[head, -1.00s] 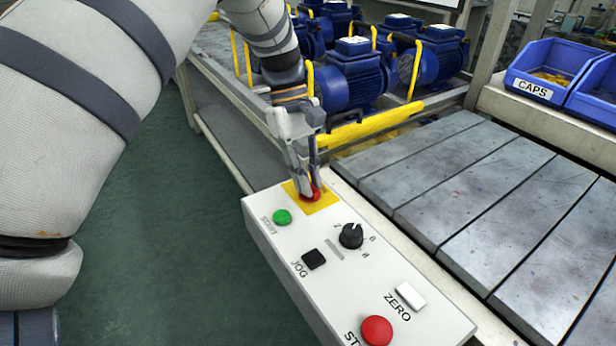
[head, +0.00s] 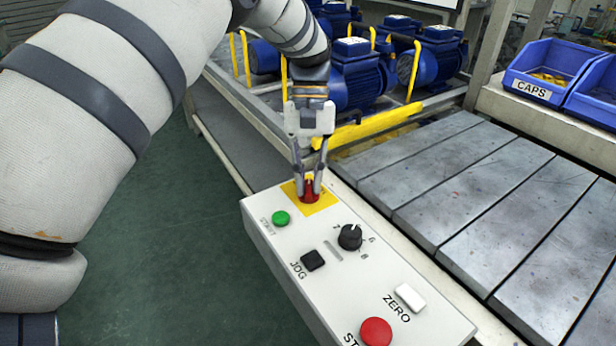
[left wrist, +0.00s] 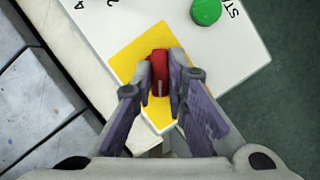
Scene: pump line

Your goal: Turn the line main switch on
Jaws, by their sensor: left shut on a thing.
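The line main switch is a red rotary handle (head: 309,190) on a yellow square plate (head: 318,206) at the far end of the white control box (head: 290,253). My left gripper (head: 308,188) comes down on it from above, its two fingers shut on either side of the red handle. In the left wrist view the red handle (left wrist: 159,72) sits between the fingertips, with the yellow plate (left wrist: 132,58) around it. The fingers hide part of the handle. My right gripper is not in view.
The box also carries a green START button (head: 281,218), a black selector knob (head: 350,237), a black JOG button (head: 313,260), a white ZERO button (head: 410,297) and a red button (head: 376,331). Blue pumps (head: 358,75) stand behind. A slatted metal conveyor (head: 470,190) lies right.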

